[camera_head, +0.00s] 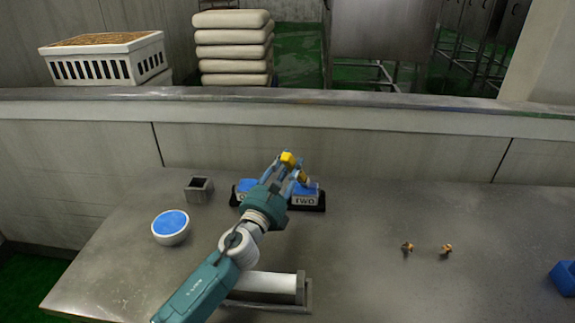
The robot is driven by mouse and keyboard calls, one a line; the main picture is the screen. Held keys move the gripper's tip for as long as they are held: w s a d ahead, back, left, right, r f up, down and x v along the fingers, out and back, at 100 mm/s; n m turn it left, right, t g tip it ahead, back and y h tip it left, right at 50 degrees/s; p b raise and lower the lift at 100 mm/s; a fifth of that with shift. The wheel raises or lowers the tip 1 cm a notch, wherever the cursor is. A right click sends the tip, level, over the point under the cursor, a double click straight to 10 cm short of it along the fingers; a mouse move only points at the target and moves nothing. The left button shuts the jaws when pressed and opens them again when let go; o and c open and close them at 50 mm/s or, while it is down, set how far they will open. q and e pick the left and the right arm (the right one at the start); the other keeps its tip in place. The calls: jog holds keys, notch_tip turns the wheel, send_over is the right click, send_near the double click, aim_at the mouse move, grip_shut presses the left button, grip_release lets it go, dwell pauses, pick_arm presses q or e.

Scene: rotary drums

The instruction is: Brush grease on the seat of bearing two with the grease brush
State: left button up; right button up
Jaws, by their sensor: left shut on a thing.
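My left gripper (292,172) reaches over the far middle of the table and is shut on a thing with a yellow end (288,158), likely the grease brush. Its bristles cannot be made out. Bearing two (305,200), a blue-topped block on a black base marked "TWO", sits just below and right of the gripper, partly covered by it. Whether the brush touches the seat cannot be told. A similar blue-topped block (245,187) stands to its left, its label mostly hidden by my arm. A white bowl with a blue fill (171,222) stands at the left. My right gripper is not in view.
A grey square holder (199,190), open on top, stands behind the bowl. A white roller on a metal stand (304,290) lies at the front, partly behind my arm. Two small brass-coloured pieces (407,247) lie at the right. A blue bin (564,277) is at the right edge.

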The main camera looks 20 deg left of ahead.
pick_arm(q)
jog(key=shift+w+d, duration=0.15)
jog(key=shift+d, duration=0.4)
jog(key=shift+w+d, duration=0.15)
jog(key=shift+d, duration=0.35)
jog(key=shift+s+a+f, duration=0.1)
jog(key=shift+s+a, duration=0.1)
jog(key=shift+a, duration=0.4)
jog(key=shift+s+a+f, duration=0.1)
jog(key=shift+s+a, duration=0.05)
jog(key=shift+a, duration=0.45)
notch_tip(320, 180, up, 6)
jog(key=p, duration=0.5)
jog(key=shift+r+p, duration=0.1)
jog(key=shift+p, duration=0.3)
